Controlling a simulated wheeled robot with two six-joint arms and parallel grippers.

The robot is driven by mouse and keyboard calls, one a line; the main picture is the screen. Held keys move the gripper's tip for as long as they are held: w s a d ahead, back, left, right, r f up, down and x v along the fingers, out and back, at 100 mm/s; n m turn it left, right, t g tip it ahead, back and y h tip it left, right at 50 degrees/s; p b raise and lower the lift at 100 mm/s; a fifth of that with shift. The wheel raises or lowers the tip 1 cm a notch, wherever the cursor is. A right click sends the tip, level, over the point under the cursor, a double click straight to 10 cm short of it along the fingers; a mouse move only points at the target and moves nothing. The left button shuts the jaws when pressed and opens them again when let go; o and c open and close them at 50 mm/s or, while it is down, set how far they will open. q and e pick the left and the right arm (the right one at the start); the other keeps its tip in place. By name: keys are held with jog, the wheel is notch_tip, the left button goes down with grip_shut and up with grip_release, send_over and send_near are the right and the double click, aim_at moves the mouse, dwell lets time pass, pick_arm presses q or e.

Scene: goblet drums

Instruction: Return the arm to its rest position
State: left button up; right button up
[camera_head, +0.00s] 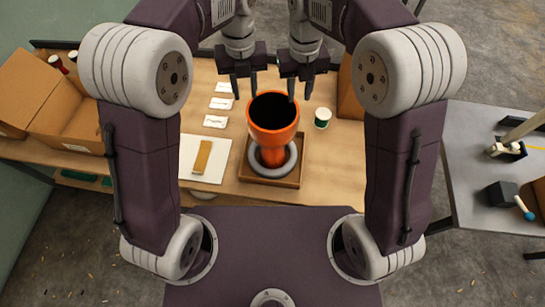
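My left gripper (245,86) hangs over the far part of the table, just beyond and left of the orange goblet drum. Its dark fingers point down, stand apart and hold nothing that I can see. My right gripper (299,87) hangs beside it, over the far right side of the drum. Its fingers also point down and stand apart with nothing visible between them. The orange goblet drum (272,137) stands upright with its dark mouth up. Its foot is in a grey ring (288,165) on a wooden tray (287,181).
A white sheet with a wooden block (203,157) lies left of the tray. Several white cards (216,121) lie behind it. An open cardboard box (62,105) is at left. A grey table (470,175) with tools is at right.

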dwell(0.4)
